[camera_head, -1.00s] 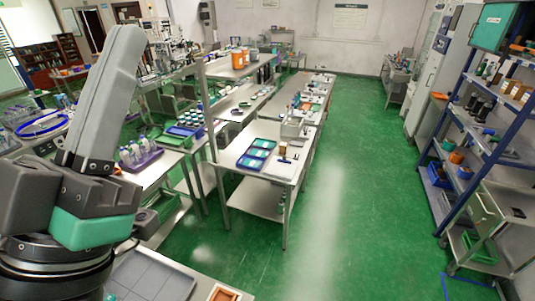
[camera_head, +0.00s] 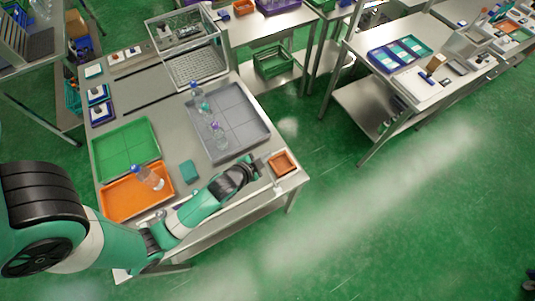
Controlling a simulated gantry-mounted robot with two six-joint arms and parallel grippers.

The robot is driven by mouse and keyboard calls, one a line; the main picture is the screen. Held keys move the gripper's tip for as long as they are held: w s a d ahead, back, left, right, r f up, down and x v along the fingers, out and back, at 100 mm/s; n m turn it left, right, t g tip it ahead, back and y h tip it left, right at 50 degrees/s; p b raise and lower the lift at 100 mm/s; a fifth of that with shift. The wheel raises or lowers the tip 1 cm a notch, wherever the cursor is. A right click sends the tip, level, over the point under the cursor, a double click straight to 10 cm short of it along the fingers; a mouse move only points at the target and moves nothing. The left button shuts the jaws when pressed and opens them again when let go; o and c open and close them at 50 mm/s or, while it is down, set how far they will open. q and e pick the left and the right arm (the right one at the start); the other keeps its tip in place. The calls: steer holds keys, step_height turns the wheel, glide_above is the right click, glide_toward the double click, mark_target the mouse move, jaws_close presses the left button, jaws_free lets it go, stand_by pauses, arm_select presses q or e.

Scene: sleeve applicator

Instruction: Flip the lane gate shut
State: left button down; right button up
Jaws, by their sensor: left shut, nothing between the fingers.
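My left arm comes in from the left across the front of the steel workbench (camera_head: 222,165). My left gripper (camera_head: 262,170) is shut and empty at the bench's front right, beside a small orange-brown tray (camera_head: 283,163). I cannot pick out the lane gate with certainty. A thin pale rail (camera_head: 258,196) runs along the front edge near the gripper, partly hidden by my arm. My right gripper is out of view.
A grey tray (camera_head: 245,128) holds two clear bottles. A green tray (camera_head: 125,150) and an orange tray (camera_head: 120,200) with a clear bottle (camera_head: 147,178) lie left. A small teal block (camera_head: 189,171) lies between.

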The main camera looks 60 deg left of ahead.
arm_select(q)
steer(key=s+f+g+b, duration=0.1)
steer(key=s+f+g, duration=0.1)
steer(key=s+f, duration=0.45)
steer(key=b, duration=0.3)
glide_above(269, 172)
steer(key=s+a, duration=0.1)
steer(key=a, duration=0.3)
step_height(269, 172, down, 7)
steer(key=f, duration=0.1)
steer(key=s+a+f, duration=0.1)
steer(key=shift+a+f+n+b, duration=0.25)
steer(key=shift+f+n+b, duration=0.1)
steer(key=shift+n, duration=0.05)
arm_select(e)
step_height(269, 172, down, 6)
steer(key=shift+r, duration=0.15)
arm_select(q)
steer(key=shift+f, duration=0.1)
steer(key=shift+a+f+b, duration=0.2)
steer(key=shift+f+b, duration=0.65)
steer(key=shift+f, duration=0.05)
steer(key=shift+s, duration=0.15)
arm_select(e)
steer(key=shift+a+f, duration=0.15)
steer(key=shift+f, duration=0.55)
